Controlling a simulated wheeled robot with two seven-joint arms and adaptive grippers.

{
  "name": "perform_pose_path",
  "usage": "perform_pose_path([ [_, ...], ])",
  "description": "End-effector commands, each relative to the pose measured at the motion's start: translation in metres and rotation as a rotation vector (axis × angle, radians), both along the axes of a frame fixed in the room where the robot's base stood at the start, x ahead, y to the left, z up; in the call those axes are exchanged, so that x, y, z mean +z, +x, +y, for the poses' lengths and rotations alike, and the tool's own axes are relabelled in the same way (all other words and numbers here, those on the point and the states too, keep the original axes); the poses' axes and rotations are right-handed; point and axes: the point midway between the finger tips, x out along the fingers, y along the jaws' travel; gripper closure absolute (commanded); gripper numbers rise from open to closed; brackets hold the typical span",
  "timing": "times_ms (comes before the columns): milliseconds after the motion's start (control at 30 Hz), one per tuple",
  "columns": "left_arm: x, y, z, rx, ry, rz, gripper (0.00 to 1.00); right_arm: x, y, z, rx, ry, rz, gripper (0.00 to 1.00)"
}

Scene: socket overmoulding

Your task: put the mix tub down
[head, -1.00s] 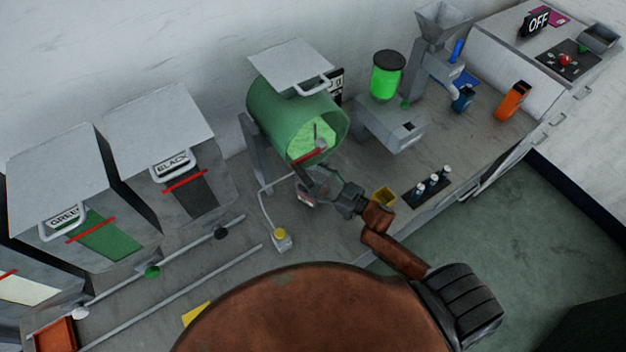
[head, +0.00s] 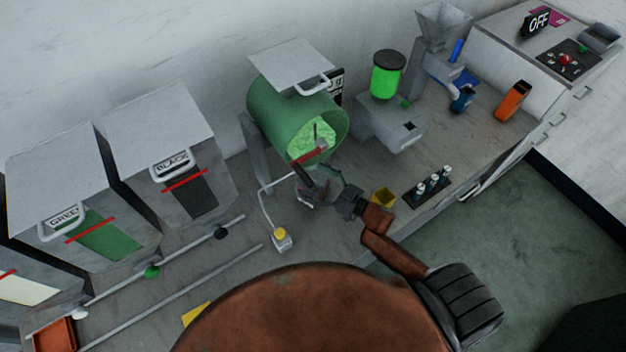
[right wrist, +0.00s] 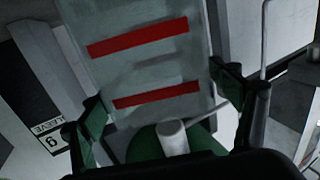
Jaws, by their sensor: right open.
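My right gripper (head: 322,184) is at the front of the green mixing drum, low over the bench. Its fingers are spread apart. In the right wrist view the open fingers (right wrist: 165,110) stand on either side of a pale grey body with two red bands (right wrist: 140,65), which looks like the mix tub; no finger clearly presses on it. In the head view the tub is mostly hidden by the gripper, so I cannot tell how it rests. A white cylinder (right wrist: 173,138) shows between the fingers. My left gripper is not in view.
The green drum (head: 290,112) with green material in its mouth stands just behind the gripper. Bare bench lies in front.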

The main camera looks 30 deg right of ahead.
Motion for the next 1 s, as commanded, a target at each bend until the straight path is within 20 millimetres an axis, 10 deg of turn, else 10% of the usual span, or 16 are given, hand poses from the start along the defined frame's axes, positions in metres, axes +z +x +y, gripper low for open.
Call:
perform_pose_path([
  [600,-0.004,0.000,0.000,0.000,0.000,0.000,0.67,0.001,-0.089,-0.053,0.000,-0.001,0.000,0.17],
  [1000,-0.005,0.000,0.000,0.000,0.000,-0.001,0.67,0.002,-0.104,-0.061,0.000,0.000,-0.001,0.17],
])
